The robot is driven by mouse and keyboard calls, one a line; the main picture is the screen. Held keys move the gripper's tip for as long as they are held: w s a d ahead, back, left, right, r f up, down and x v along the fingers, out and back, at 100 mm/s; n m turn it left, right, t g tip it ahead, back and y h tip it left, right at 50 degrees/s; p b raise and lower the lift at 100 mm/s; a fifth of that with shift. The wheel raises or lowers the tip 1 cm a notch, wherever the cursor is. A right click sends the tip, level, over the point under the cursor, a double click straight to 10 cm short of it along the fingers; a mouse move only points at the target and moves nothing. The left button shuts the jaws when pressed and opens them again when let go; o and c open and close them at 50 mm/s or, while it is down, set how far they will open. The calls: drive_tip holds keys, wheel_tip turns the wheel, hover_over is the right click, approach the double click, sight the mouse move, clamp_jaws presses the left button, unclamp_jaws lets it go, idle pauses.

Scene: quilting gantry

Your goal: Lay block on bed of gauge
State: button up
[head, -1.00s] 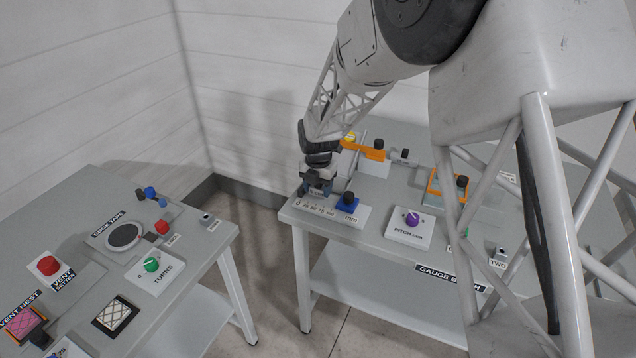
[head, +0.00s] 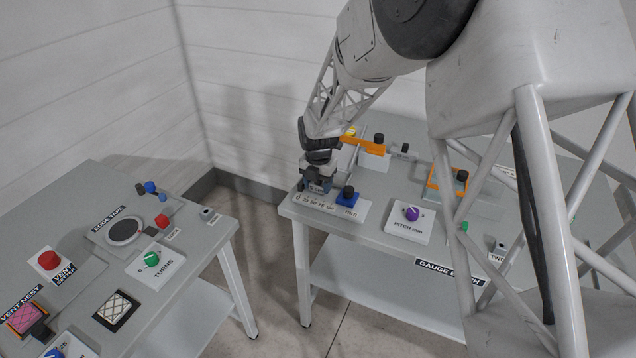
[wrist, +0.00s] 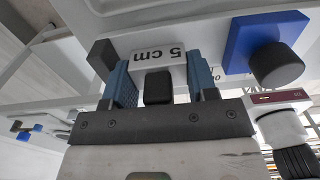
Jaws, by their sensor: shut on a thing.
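The block is white, marked "5 cm", with a dark knob. In the wrist view the block (wrist: 160,57) sits between the blue fingers of my gripper (wrist: 158,82), which is shut on it. In the head view my gripper (head: 318,184) is low over the left end of the gauge, on the right-hand bench. The gauge has a white mm scale plate (head: 325,206) and a blue slider (head: 346,203) with a black knob, just right of my gripper. The gripper hides most of the block and bed there; I cannot tell whether the block touches the bed.
An orange bar (head: 362,145) with a black knob stands behind the gauge. A purple PITCH dial (head: 412,213) and an orange frame (head: 446,180) lie to the right. The left bench (head: 195,262) holds knobs, a disc and a quilted pad. A floor gap separates the benches.

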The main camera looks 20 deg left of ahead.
drive_tip(key=shift+f, duration=0.3)
drive_tip(key=o, duration=1.1)
drive_tip(key=shift+o, duration=0.2)
drive_tip(key=shift+a+r, duration=0.1)
wheel_tip(320, 180, up, 7)
drive_tip(key=shift+r, duration=0.3)
drive_tip(key=shift+d, duration=0.25)
